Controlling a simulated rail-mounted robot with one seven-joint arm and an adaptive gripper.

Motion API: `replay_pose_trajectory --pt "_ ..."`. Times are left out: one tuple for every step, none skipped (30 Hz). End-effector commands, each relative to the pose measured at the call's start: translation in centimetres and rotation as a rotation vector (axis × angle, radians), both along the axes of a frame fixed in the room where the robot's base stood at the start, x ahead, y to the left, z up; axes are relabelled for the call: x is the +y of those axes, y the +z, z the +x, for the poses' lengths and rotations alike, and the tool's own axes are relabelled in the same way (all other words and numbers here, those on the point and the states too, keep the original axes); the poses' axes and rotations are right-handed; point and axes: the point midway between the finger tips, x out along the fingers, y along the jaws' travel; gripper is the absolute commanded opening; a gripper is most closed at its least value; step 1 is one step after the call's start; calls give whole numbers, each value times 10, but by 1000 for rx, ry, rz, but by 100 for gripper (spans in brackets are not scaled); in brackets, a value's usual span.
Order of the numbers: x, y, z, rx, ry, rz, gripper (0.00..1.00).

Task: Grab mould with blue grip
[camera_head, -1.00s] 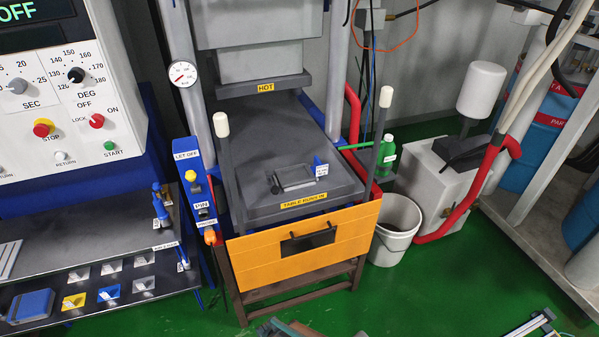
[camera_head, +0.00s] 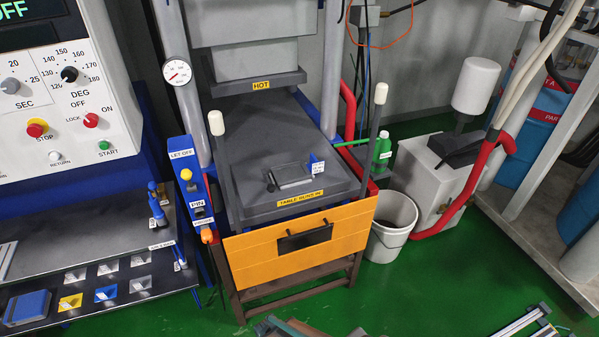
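A small dark grey flat mould (camera_head: 292,175) lies on the dark table of the press, under the raised block marked HOT. A small blue piece with a white label (camera_head: 317,164) stands at its right end; I cannot tell whether it is the mould's grip. A flat blue block (camera_head: 27,307) lies on the lower shelf at the far left; its details are too small to tell. My gripper is not clearly in view, and nothing is seen touching the mould.
The press table (camera_head: 240,150) has an orange front panel (camera_head: 300,250) with a black handle and two white-knobbed posts. A control box (camera_head: 195,195) stands left of it. A white bucket (camera_head: 390,225) and a green bottle (camera_head: 382,149) are at right.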

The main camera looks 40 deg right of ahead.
Motion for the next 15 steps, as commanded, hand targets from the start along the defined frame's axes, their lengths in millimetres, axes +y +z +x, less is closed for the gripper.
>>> replay_pose_trajectory --pt "0 0 0 0 0 0 0" --pt "0 0 0 0 0 0 0" --pt "0 0 0 0 0 0 3" --pt "0 0 0 0 0 0 8" --pt "0 0 0 0 0 0 13" --pt "0 0 0 0 0 0 20" --pt "0 0 0 0 0 0 25" --pt "0 0 0 0 0 0 30" --pt "0 0 0 0 0 0 37" --pt "0 0 0 0 0 0 42" --pt "0 0 0 0 0 0 47" --pt "0 0 0 0 0 0 53" --pt "0 0 0 0 0 0 58" --pt "0 0 0 0 0 0 63" --pt "0 0 0 0 0 0 70"
